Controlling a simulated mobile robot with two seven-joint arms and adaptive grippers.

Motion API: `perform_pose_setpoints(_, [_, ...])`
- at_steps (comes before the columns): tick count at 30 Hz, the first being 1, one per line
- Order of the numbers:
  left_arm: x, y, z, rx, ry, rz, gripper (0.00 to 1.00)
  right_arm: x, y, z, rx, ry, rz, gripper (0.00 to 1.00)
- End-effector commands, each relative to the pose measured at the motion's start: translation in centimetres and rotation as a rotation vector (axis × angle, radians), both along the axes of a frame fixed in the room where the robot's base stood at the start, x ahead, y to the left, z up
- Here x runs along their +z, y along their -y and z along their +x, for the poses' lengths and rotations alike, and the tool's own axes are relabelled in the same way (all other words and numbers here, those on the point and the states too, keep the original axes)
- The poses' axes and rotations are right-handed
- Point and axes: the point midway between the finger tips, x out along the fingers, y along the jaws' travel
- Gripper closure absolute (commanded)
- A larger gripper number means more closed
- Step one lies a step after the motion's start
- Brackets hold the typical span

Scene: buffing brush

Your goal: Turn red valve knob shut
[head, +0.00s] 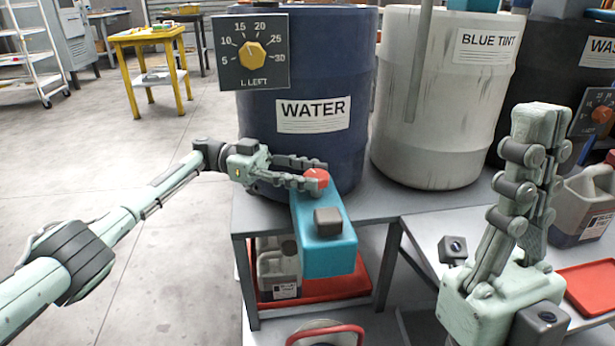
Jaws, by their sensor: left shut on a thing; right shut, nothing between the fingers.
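The red valve knob (317,177) sits on top of a blue valve body (326,249) in front of the dark blue WATER barrel (333,155). My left gripper (316,174) reaches in from the left, with its fingers around the knob, shut on it. The fingers partly cover the knob, and its exact turn angle is hard to tell. A dark square block (327,221) is on the blue body's top face. My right gripper (541,112) stands upright at the right, close to the camera, away from the knob, with its fingers shut and empty.
A dial panel (253,50) marked "1. LEFT" hangs on the WATER barrel. A white BLUE TINT barrel (426,120) stands beside it on the grey table (408,200). A jug (582,205) and a red tray (588,287) are at the right. Floor at left is open.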

Motion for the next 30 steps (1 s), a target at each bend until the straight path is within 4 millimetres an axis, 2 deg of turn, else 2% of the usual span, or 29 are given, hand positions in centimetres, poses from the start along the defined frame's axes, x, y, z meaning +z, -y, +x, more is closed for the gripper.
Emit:
perform_pose_setpoints(7, [0.1,0.1,0.0,-0.001,0.001,-0.001,0.89,0.0,0.0,0.0,0.000,0.000,0.000,1.00])
perform_pose_setpoints(8, [0.1,0.1,0.0,-0.001,0.001,-0.001,0.57,0.0,0.0,0.0,0.000,0.000,0.000,1.00])
perform_pose_setpoints(9, [0.1,0.1,0.0,-0.001,0.001,-0.001,0.52,0.0,0.0,0.0,0.000,0.000,0.000,1.00])
perform_pose_setpoints(20, [0.4,0.0,0.0,0.000,0.002,-0.001,0.51,0.0,0.0,0.1,0.000,-0.001,-0.001,1.00])
perform_pose_setpoints(23, [1.6,0.0,0.0,-0.001,0.004,0.000,0.51,0.0,0.0,0.0,0.000,-0.001,-0.001,1.00])
perform_pose_setpoints(30, [6.3,0.0,0.0,-0.001,0.004,0.001,0.51,0.0,0.0,0.0,0.000,-0.001,0.000,1.00])
